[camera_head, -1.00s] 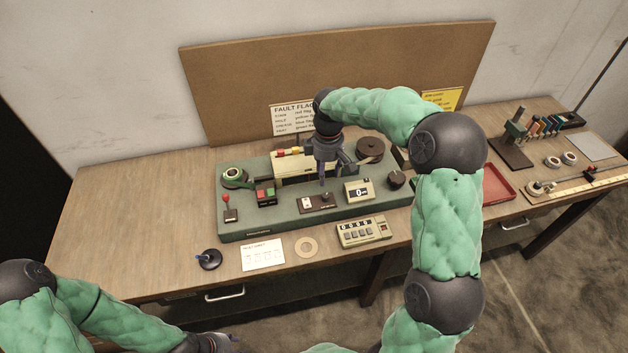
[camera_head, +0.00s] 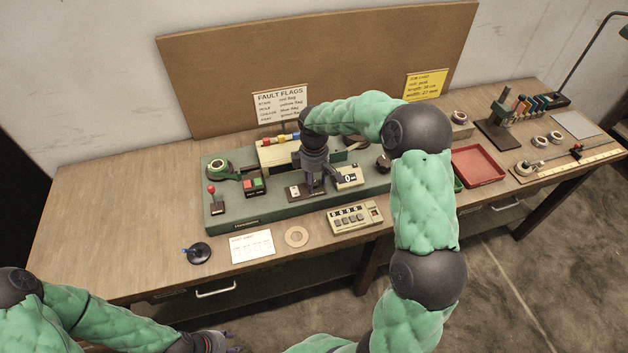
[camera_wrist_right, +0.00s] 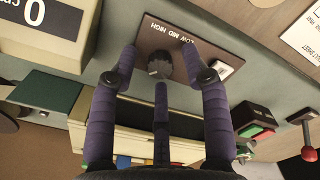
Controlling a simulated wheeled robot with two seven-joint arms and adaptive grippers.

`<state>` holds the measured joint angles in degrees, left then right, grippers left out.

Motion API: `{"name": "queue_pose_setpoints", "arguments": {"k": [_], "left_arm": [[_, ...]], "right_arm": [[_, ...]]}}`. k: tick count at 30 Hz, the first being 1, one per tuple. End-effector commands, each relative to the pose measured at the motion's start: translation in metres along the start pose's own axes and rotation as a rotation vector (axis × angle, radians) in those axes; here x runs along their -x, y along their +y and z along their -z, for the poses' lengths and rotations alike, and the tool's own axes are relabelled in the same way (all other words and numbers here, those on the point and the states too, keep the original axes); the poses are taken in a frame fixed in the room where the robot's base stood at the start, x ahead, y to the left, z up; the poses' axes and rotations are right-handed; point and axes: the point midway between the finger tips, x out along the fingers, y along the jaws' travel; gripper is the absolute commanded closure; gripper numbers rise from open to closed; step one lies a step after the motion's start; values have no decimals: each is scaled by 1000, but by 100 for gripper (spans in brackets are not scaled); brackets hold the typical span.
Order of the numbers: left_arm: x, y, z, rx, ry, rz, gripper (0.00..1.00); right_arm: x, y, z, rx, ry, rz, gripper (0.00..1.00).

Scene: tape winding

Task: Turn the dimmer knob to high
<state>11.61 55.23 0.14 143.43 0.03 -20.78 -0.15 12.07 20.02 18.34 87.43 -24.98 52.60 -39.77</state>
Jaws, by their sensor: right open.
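The dimmer knob (camera_wrist_right: 160,66) is a small dark round knob on a brown plate (camera_wrist_right: 165,35) lettered LOW, MID, HIGH. Its pointer setting is too small to read surely. The plate (camera_head: 296,192) also shows in the head view on the green machine base, with the knob hidden behind my right gripper (camera_head: 314,190). In the right wrist view my right gripper (camera_wrist_right: 160,60) is open, its purple fingers spread on either side of the knob with no clear contact. My left gripper (camera_head: 218,343) is low at the bottom edge, partly cut off, its jaws unclear.
A white switch (camera_wrist_right: 224,70) sits beside the knob on the plate. A counter display (camera_head: 347,177) stands close to the right gripper. A red and green button box (camera_head: 253,185) and a red-topped lever (camera_head: 212,196) are to the left. The table's left end is clear.

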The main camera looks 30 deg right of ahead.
Motion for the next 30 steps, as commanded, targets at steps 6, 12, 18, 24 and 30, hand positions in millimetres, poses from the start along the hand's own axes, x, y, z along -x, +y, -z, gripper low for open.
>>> {"name": "queue_pose_setpoints", "arguments": {"k": [6, 12, 18, 24, 30], "left_arm": [[0, 0, 0, 0, 0, 0, 60], [0, 0, 0, 0, 0, 0, 60], [0, 0, 0, 0, 0, 0, 60], [2, 1, 0, 0, 0, 0, 60], [7, 2, 0, 0, 0, 0, 60]], "right_arm": [[0, 0, 0, 0, 0, 0, 52], [0, 0, 0, 0, 0, 0, 100], [0, 0, 0, -3, 0, 0, 100], [0, 0, 0, -46, 0, 0, 100], [1, 0, 0, -160, 1, 0, 100]]}}
